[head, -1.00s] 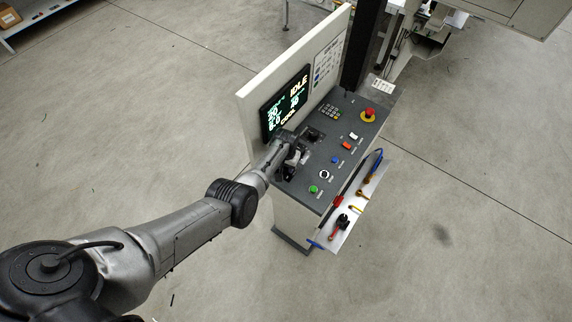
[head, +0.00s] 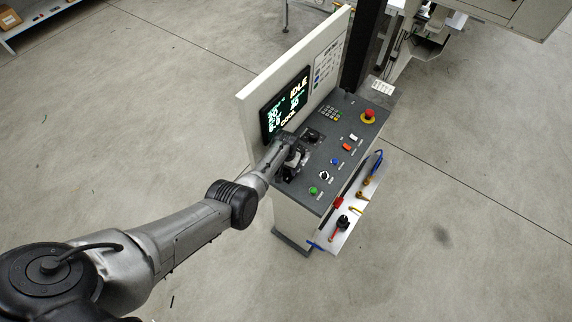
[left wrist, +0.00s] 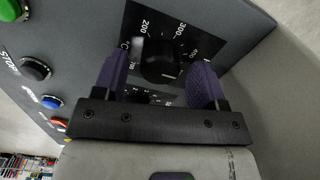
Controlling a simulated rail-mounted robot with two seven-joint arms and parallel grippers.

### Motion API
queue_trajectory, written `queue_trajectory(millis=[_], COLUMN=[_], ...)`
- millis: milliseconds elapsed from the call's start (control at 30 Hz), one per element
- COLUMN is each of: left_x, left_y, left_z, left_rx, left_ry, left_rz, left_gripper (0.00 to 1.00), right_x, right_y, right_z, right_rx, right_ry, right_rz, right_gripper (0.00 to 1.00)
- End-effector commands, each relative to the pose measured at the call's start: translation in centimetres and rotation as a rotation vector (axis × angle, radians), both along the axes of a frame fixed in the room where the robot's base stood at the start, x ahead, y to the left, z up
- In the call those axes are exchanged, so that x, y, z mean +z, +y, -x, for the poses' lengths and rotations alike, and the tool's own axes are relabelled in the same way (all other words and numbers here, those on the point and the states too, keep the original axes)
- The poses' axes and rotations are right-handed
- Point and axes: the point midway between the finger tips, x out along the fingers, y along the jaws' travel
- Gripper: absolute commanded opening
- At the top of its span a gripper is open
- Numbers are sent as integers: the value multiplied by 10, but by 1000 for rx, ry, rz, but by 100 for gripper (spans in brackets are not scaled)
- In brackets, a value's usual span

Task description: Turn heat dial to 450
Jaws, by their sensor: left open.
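The heat dial (left wrist: 160,62) is a black knob on a black plate with a white scale; 200 and 300 are readable in the left wrist view. Its exact setting is too blurred to read. My left gripper (left wrist: 162,68) is open, with one purple finger on each side of the knob. I cannot tell whether the fingers touch it. In the head view my left gripper (head: 292,157) is over the left part of the control panel (head: 318,190) and hides the heat dial. My right gripper is not in view.
A screen (head: 285,103) reading IDLE stands close behind my gripper. A second black dial plate (head: 313,136), a red emergency button (head: 368,115) and a green button (head: 313,190) are on the panel. A tool shelf (head: 328,236) hangs at the front.

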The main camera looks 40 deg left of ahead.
Motion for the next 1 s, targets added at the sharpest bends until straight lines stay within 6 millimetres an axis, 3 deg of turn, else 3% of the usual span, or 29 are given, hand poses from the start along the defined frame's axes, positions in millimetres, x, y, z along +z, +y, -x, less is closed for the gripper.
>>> queue_trajectory(millis=[167,433,700,1000], left_x=[14,60,105,134], left_y=[0,0,0,0], left_z=[-1,0,0,0], left_rx=[0,0,-1,-1], left_ry=[-2,-4,-3,-1], left_rz=[-1,-2,-1,1], left_gripper=[65,65,65,65], right_x=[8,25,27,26], right_y=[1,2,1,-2], right_z=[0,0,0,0], right_rx=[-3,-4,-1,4], right_ry=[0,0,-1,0], right_rz=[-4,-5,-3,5], right_gripper=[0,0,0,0])
